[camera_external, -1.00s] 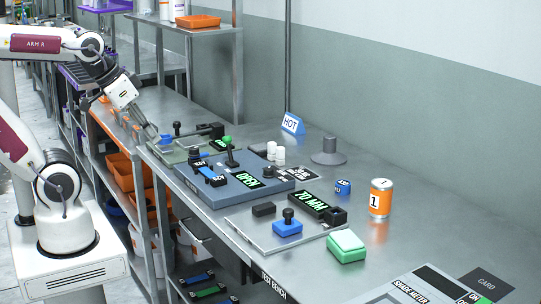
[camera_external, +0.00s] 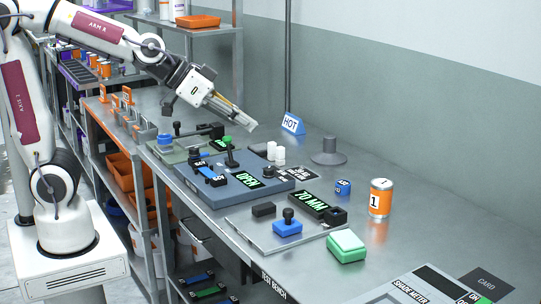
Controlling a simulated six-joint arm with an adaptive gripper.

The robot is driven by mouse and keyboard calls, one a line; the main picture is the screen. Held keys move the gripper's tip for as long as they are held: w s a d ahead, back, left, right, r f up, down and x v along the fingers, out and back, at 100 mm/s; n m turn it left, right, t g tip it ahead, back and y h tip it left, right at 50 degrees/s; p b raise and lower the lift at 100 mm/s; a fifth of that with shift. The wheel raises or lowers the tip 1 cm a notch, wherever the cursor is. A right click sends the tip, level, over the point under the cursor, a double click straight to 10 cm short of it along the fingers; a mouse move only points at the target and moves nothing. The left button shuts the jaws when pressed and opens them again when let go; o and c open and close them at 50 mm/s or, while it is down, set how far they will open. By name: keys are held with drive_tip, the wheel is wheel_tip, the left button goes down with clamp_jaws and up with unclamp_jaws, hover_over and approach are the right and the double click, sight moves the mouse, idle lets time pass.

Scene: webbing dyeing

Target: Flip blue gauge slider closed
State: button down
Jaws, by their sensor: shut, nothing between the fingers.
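The blue gauge slider (camera_external: 287,229) is a small blue block with a black knob on top. It sits at the front of a flat grey gauge plate (camera_external: 255,232) on the bench. A black block (camera_external: 264,209) lies behind and left of it, apart from it. A green-lit display (camera_external: 316,205) with a reading in MM stands behind it at the right. My gripper (camera_external: 250,125) is in the air above the back of the bench, well behind and above the slider. Its fingers are shut with nothing between them.
Left of the gauge, a blue-grey box (camera_external: 215,193) carries an OPEN display and a green-knobbed lever (camera_external: 228,150). A green-white sponge-like block (camera_external: 346,246) lies right of the slider. An orange can (camera_external: 380,198) and a HOT sign (camera_external: 292,124) stand farther back.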

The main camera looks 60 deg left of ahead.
sight(287, 220)
drive_tip(key=w+d+f+m+t+y, duration=0.1)
drive_tip(key=w+d+f+t+y, duration=0.1)
drive_tip(key=w+d+f, duration=0.5)
drive_tip(key=w+d+f+m+t+y, duration=0.1)
drive_tip(key=w+d+f+t, duration=0.1)
drive_tip(key=w+d, duration=0.5)
drive_tip(key=s+f+m+y, duration=0.1)
drive_tip(key=s+f+y, duration=0.2)
drive_tip(key=s+f, duration=0.2)
drive_tip(key=s+d+f+m+t+y, duration=0.1)
drive_tip(key=s+f+m+y, duration=0.1)
drive_tip(key=s+f+y, duration=0.1)
drive_tip(key=s+d+f+m+t+y, duration=0.1)
drive_tip(key=s+f+y, duration=0.3)
drive_tip(key=s+f, duration=0.2)
drive_tip(key=shift+s+d+f+m, duration=0.1)
drive_tip(key=shift+s+f+m, duration=0.1)
drive_tip(key=shift+s, duration=0.35)
drive_tip(key=shift+s+d+f+m, duration=0.1)
drive_tip(key=shift+s+f+m, duration=0.1)
drive_tip(key=shift+s, duration=0.3)
drive_tip(key=shift+s+a+y, duration=0.1)
drive_tip(key=shift+s+y, duration=0.2)
drive_tip(key=shift+s, duration=0.35)
drive_tip(key=shift+w, duration=0.1)
